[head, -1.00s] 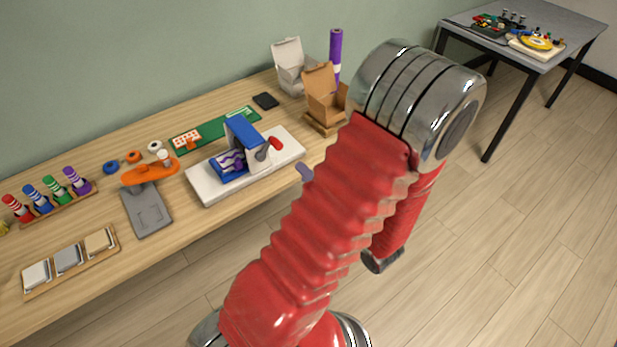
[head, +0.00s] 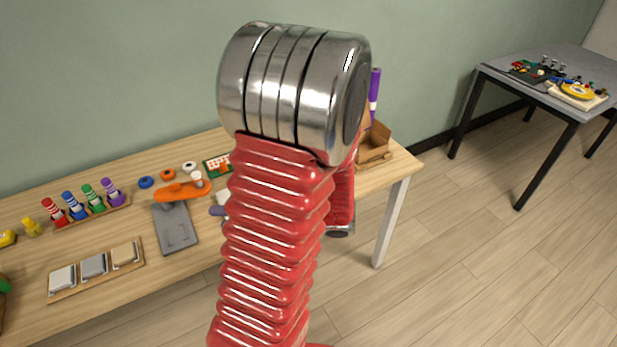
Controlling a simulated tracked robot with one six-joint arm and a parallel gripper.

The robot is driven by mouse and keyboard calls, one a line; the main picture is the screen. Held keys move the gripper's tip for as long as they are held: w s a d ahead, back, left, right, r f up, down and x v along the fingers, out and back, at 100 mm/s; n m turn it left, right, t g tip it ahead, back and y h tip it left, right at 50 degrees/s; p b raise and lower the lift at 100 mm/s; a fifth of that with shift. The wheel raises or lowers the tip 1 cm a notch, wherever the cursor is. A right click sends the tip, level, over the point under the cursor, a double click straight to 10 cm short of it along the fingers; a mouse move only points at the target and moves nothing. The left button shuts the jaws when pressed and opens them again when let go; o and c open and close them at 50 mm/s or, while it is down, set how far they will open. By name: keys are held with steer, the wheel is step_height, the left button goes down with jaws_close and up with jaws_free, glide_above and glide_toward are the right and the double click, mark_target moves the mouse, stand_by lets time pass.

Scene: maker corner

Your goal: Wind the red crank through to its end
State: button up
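The red crank is hidden behind my arm, along with nearly all of the blue-and-white machine that carries it. Only a sliver of the machine's white base (head: 222,197) shows at the arm's left edge. My red ribbed arm stands upright across the middle of the view. A small grey-violet piece (head: 217,210) pokes out left of the arm by the white base. It may be part of my gripper, whose fingers I cannot make out. Whether anything touches the crank is hidden.
A grey plate with an orange lever (head: 182,191) stands left of my arm. A rack of coloured pegs (head: 92,215) and a tray of three tiles (head: 97,270) lie farther left. A cardboard box (head: 374,147) is at the bench's right end. A grey table (head: 545,85) stands far right.

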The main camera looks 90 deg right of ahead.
steer(key=w+a+r+n+g+y, duration=0.1)
steer(key=w+a+n+g+y, duration=0.45)
steer(key=w+a+y, duration=0.55)
steer(key=a+r+n+g+h, duration=0.2)
steer(key=a+n+g+h, duration=0.35)
steer(key=a, duration=1.05)
steer(key=w+a+r+n+t+h, duration=0.1)
steer(key=w+a+r+n+h, duration=0.2)
steer(key=a+r+n, duration=0.4)
step_height(320, 180, up, 2)
steer(key=shift+w+a+r+h, duration=0.25)
steer(key=shift+w+a+h, duration=0.1)
steer(key=shift+w, duration=0.4)
steer(key=shift+c, duration=0.8)
steer(key=shift+d, duration=0.1)
